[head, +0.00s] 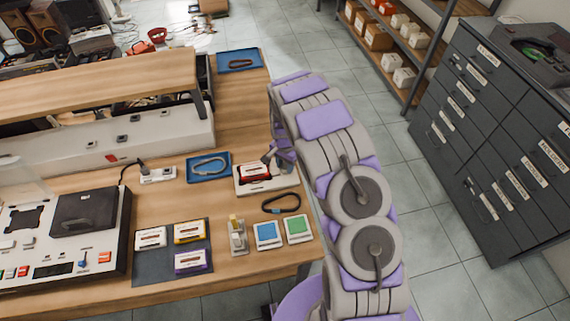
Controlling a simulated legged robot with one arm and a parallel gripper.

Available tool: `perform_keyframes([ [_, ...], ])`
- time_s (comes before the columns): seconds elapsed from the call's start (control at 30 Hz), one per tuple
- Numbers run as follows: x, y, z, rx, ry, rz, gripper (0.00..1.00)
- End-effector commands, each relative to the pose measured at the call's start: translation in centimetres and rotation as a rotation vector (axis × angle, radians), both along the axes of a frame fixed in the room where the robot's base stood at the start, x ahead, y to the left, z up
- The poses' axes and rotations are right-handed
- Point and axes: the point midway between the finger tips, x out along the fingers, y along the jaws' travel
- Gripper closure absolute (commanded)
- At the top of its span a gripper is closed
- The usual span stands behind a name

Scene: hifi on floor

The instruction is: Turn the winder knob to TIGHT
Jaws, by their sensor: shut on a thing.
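The winder (283,183) is a small pale block near the right edge of the workbench, with a red and white cassette (252,172) on it. My arm reaches over the bench's right edge, and my gripper (270,157) is at the back right of the winder. It is shut on what seems to be the winder knob. The knob is hidden by the fingers and too small to make out. Its marks, including TIGHT, cannot be read, so its setting cannot be told.
A black band (281,203) lies in front of the winder. Blue and green cards (267,235) and a small clear-and-beige stand (238,236) are nearer. A blue tray (194,175) is left of it. A dark mat (146,265) bears cassettes. A grey cabinet (485,150) stands right.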

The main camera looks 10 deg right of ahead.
Motion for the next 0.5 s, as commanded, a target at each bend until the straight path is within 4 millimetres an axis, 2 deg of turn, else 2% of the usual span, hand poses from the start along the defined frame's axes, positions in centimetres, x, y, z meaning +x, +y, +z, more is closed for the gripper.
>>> perform_keyframes([
  [0.27, -0.26, 0.08, -0.18, 0.001, 0.008, 0.001, 0.93],
  [0.3, -0.27, 0.09, -0.18, 0.001, 0.008, 0.002, 0.59],
  [0.5, -0.12, 0.05, -0.10, 0.000, 0.004, 0.002, 0.40],
])
